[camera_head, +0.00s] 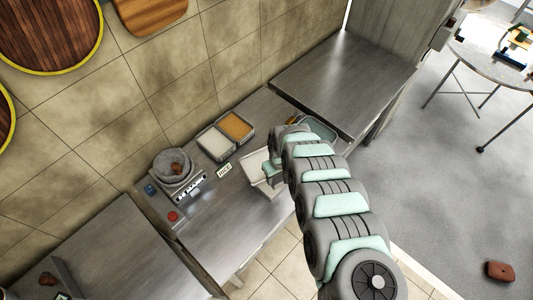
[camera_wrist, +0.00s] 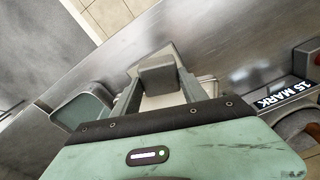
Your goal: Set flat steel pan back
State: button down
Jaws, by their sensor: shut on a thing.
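A flat steel pan (camera_head: 255,168) with a pale inside shows in the head view beside my gripper (camera_head: 270,172), over the front part of the steel counter. My arm hides its right side. I cannot tell whether the pan touches the counter.
A pan of white contents (camera_head: 215,143) and one of orange contents (camera_head: 235,126) stand against the wall. A scale (camera_head: 190,190) with a stone-grey bowl (camera_head: 173,166) is to the left. A small label (camera_head: 224,170) lies between. A greenish tray (camera_head: 320,129) is beyond my arm.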

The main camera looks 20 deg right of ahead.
jog(key=shift+s+d+f, duration=0.15)
jog(key=shift+s+f, duration=0.05)
jog(key=shift+f, duration=0.25)
jog(key=shift+s+d+f, duration=0.1)
jog(key=shift+s+f, duration=0.05)
jog(key=shift+f, duration=0.25)
jog(key=shift+s+f, duration=0.1)
jog(key=shift+s, duration=0.05)
jog(key=shift+f+b, duration=2)
jog(key=shift+f, duration=0.95)
jog(key=shift+f+b, duration=0.45)
jog(key=shift+f, duration=0.15)
jog(key=c, duration=0.5)
grip_release()
jog(key=shift+r, duration=0.1)
jog(key=shift+s+d+r, duration=0.1)
jog(key=shift+s+r, duration=0.1)
jog(key=shift+r, duration=2.45)
jog(key=shift+s+r, duration=0.15)
jog(key=shift+r, duration=2.5)
